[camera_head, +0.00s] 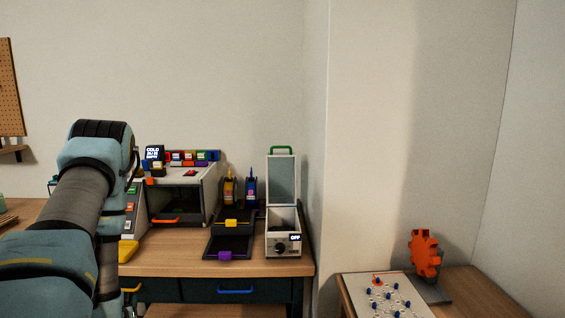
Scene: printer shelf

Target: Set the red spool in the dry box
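A white box with a raised lid (283,180), a green handle on the lid and a dial and "OFF" display on its front (284,247) stands at the right end of the desk; it looks like the dry box. Its lid is open, but I cannot make out what is inside. I cannot pick out a red spool for sure. My arm fills the left side of the view, and my gripper's fingers are not visible, so what they hold cannot be seen.
A printer-like machine (210,196) with coloured items on top stands left of the box. Dark trays (222,244) and two upright spools or bottles (229,188) lie between them. An orange gear (424,253) stands on the right table beside a board with pegs (384,297).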

